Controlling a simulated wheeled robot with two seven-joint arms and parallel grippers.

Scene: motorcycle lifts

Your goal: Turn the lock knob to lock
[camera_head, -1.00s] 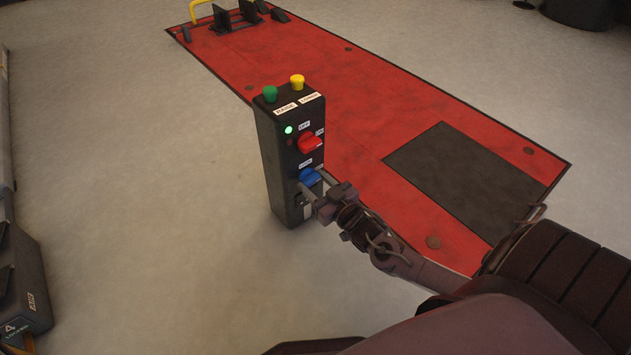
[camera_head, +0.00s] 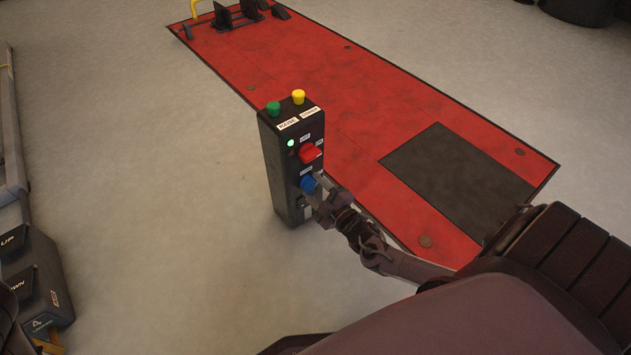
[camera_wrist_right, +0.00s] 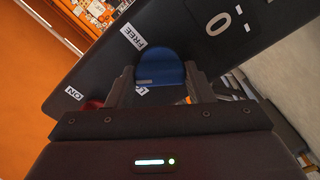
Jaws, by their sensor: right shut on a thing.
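The blue lock knob (camera_head: 308,184) is on the front of a black control post (camera_head: 277,165), below a red knob (camera_head: 310,153). My right gripper (camera_head: 315,190) is at the blue knob, with its fingers shut on it. In the right wrist view the blue knob (camera_wrist_right: 160,68) sits between the two fingers of my right gripper (camera_wrist_right: 160,88). A "FREE" label shows beside the knob there, and another label is partly hidden by the knob and gripper. My left gripper is not in view.
A green button (camera_head: 273,108) and a yellow button (camera_head: 298,97) top the post. A red lift platform (camera_head: 350,105) with a dark panel (camera_head: 455,175) lies behind it. Another control box (camera_head: 35,275) stands at the left. The floor between is clear.

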